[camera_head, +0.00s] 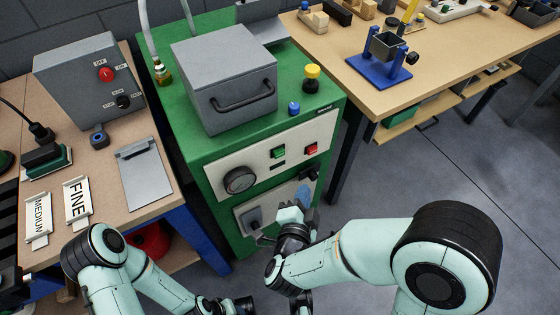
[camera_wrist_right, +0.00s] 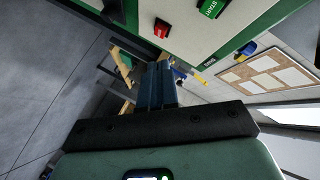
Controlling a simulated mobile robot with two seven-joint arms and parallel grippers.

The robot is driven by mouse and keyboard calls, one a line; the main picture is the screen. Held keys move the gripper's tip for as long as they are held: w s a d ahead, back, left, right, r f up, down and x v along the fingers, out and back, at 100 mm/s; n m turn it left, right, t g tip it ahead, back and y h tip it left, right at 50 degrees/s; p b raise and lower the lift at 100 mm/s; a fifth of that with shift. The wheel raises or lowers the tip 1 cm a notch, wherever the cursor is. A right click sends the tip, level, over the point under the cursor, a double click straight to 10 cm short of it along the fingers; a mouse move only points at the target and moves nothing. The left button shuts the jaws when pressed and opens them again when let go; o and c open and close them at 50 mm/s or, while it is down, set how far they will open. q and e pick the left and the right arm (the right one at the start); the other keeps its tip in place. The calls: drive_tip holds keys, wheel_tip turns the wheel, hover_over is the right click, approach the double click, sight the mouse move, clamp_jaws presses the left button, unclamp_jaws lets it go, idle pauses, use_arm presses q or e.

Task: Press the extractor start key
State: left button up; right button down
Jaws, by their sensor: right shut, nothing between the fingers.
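The green key (camera_head: 278,153) sits on the pale front panel of the green cabinet (camera_head: 215,155). In the right wrist view the green key (camera_wrist_right: 210,7) is at the top edge, with the word START on it. A red key (camera_head: 311,149) is beside it on the panel; it also shows in the right wrist view (camera_wrist_right: 161,28). My right gripper (camera_head: 303,194) is in front of the lower panel, below both keys and apart from them. Its blue fingers (camera_wrist_right: 157,86) are shut and empty.
A gauge (camera_head: 239,180) and black knob (camera_head: 310,173) are on the panel. A grey ON/OFF box (camera_head: 90,85) is on the left bench. Floor at right is clear.

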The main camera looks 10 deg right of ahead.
sight(278, 152)
drive_tip(key=shift+s+d+r+m+h, duration=0.1)
drive_tip(key=shift+s+r+m+h, duration=0.15)
drive_tip(key=shift+r, duration=0.2)
drive_tip(key=shift+s+r+m+h, duration=0.15)
drive_tip(key=shift+r+m+h, duration=0.1)
drive_tip(key=shift+r+m, duration=0.15)
drive_tip(key=w+a+p, duration=0.2)
drive_tip(key=w+a, duration=0.1)
drive_tip(key=w, duration=0.5)
drive_tip(key=shift+w, duration=0.2)
drive_tip(key=shift+w, duration=0.1)
idle(1.5)
drive_tip(key=shift+w+a, duration=0.15)
drive_tip(key=shift+w, duration=0.15)
